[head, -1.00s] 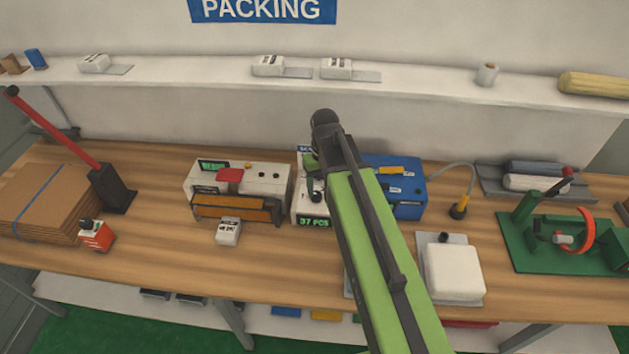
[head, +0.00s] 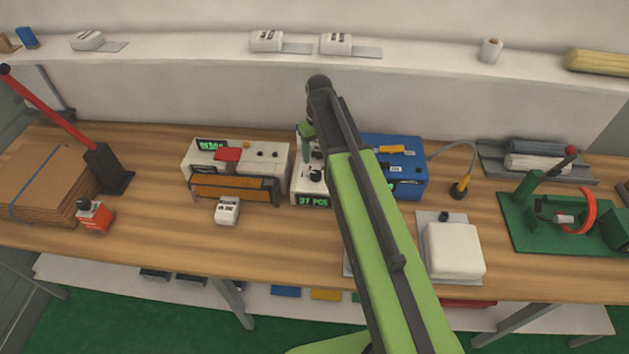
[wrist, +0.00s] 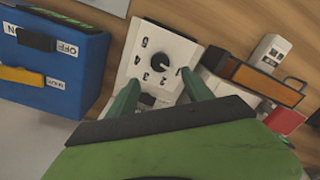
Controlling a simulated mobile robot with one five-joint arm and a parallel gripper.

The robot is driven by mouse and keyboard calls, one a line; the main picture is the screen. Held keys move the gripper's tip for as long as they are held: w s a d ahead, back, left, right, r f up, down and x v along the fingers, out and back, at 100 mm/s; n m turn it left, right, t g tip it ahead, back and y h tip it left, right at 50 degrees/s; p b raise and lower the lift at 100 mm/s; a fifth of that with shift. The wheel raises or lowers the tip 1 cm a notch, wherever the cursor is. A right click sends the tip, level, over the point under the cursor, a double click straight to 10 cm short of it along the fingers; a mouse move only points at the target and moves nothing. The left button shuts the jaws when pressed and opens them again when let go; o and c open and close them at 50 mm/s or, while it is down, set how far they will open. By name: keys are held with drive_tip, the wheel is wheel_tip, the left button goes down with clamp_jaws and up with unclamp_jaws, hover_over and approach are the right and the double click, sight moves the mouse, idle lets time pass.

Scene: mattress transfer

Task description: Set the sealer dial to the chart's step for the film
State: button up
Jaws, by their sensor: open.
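A white box with a green "37 PCS" display (head: 312,199) stands on the bench, partly hidden by my arm. Its black knob shows in the head view (head: 315,174). In the wrist view a white panel (wrist: 134,64) carries numbers around a round black dial (wrist: 160,74) with a white pointer; a second dark knob (wrist: 148,99) lies nearer the fingers. My gripper (wrist: 160,94) is open and empty, its green fingers on either side of the panel's lower part. Contact cannot be told. A white machine with a brown bar (head: 235,186) stands left. I cannot make out the chart.
A blue box (head: 408,183) with switches stands right of the panel. A small labelled white block (head: 227,211) lies before the brown-barred machine. A white pad (head: 453,250) and a green fixture (head: 518,233) are further right.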

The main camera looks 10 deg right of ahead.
sight(316, 173)
wheel_tip(316, 173, down, 10)
drive_tip(key=b, duration=0.8)
drive_tip(key=shift+a+r, duration=0.1)
drive_tip(key=shift+r, duration=0.25)
clamp_jaws()
